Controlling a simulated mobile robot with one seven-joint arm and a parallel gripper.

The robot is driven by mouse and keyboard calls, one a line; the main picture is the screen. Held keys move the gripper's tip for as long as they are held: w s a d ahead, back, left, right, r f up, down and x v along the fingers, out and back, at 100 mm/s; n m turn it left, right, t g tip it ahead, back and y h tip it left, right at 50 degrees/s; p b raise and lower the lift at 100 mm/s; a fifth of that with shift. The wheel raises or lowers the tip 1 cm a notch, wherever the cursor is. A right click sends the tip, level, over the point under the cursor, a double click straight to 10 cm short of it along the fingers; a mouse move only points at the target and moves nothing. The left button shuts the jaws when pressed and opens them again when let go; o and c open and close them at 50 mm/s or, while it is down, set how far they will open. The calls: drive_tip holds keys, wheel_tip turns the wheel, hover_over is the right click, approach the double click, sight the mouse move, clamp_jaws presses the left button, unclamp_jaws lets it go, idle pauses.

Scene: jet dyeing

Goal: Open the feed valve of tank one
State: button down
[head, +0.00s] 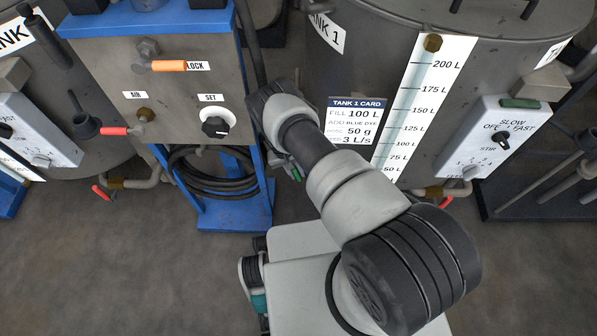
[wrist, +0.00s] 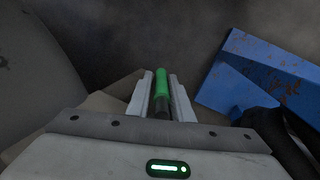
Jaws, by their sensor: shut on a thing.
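In the wrist view my gripper (wrist: 161,78) is closed around a green handle (wrist: 162,88), with one finger on each side of it. The handle's dark lower part runs back between the fingers. In the head view a small bit of green handle (head: 296,174) shows beside my wrist, low at the left side of tank 1 (head: 350,70). My arm covers most of my gripper and what the handle is mounted on. The frames do not show whether this valve is open or shut.
A blue-framed cart (head: 231,205) with a LOCK, AIR and SET panel (head: 160,85) stands close left of my arm. The tank 1 card (head: 356,120) and a litre scale (head: 418,105) are on the tank. A stir control box (head: 490,150) is at right.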

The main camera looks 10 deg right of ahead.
drive_tip(key=shift+a, duration=0.25)
drive_tip(key=c, duration=1.7)
unclamp_jaws()
drive_tip(key=shift+o, duration=0.2)
drive_tip(key=shift+r, duration=0.25)
wheel_tip(320, 180, up, 10)
drive_tip(key=p, duration=0.3)
drive_tip(key=shift+f, duration=0.25)
